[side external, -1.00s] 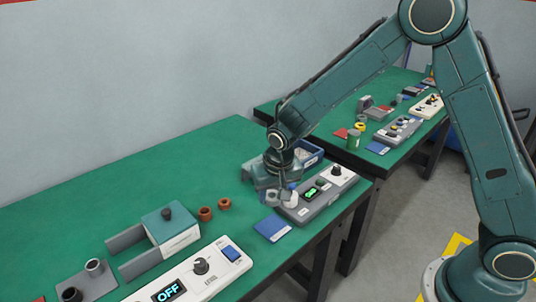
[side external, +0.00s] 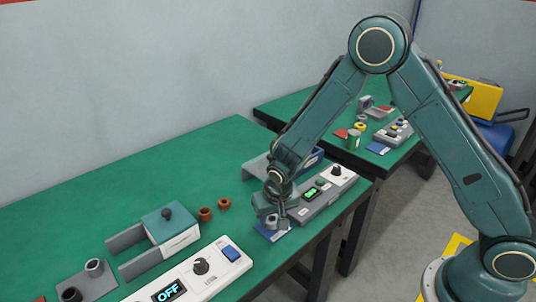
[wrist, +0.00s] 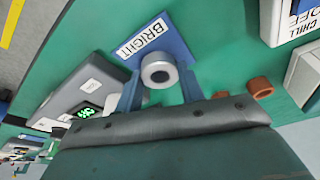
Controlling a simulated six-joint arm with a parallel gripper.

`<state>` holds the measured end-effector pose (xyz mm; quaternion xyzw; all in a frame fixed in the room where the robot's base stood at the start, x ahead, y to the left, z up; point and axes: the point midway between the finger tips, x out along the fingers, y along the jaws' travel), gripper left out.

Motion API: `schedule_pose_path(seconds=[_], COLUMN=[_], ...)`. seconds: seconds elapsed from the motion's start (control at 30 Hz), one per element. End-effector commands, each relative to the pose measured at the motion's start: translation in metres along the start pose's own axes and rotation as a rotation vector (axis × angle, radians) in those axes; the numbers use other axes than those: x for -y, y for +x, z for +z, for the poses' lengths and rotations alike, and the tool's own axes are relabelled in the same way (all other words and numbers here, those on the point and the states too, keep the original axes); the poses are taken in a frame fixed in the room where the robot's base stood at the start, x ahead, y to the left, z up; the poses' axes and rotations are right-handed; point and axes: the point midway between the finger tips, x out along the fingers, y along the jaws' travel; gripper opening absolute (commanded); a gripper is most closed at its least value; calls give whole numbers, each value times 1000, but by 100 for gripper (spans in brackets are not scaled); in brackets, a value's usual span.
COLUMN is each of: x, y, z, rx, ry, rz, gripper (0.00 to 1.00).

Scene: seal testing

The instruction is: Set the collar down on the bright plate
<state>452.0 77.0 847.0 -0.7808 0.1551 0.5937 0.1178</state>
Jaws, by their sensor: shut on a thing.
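The collar (wrist: 158,71) is a pale grey ring with a dark bore, seen nearly end-on in the wrist view. It sits between the two fingers of my gripper (wrist: 159,85), which is shut on it. The bright plate (wrist: 170,38) is a flat blue square with a white "BRIGHT" label. In the wrist view the collar overlaps the plate's near edge. In the side view my gripper (side external: 274,222) is low over the blue plate (side external: 266,235) and hides part of it. I cannot tell whether the collar touches the plate.
A grey instrument (side external: 322,196) with a green display stands right beside the plate. A white unit (side external: 190,277) reading "OFF" is nearer the front. Two brown rings (side external: 224,204) lie left of the plate, near a teal-topped box (side external: 170,223). The green table is clear behind these.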

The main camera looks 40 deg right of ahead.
Motion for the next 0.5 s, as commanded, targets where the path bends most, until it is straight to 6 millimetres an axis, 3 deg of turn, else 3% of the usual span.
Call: schedule_pose_path(seconds=[0.5], x=[0], y=[8], z=[2], rx=[-1], ry=[0], rz=[-1], gripper=[5])
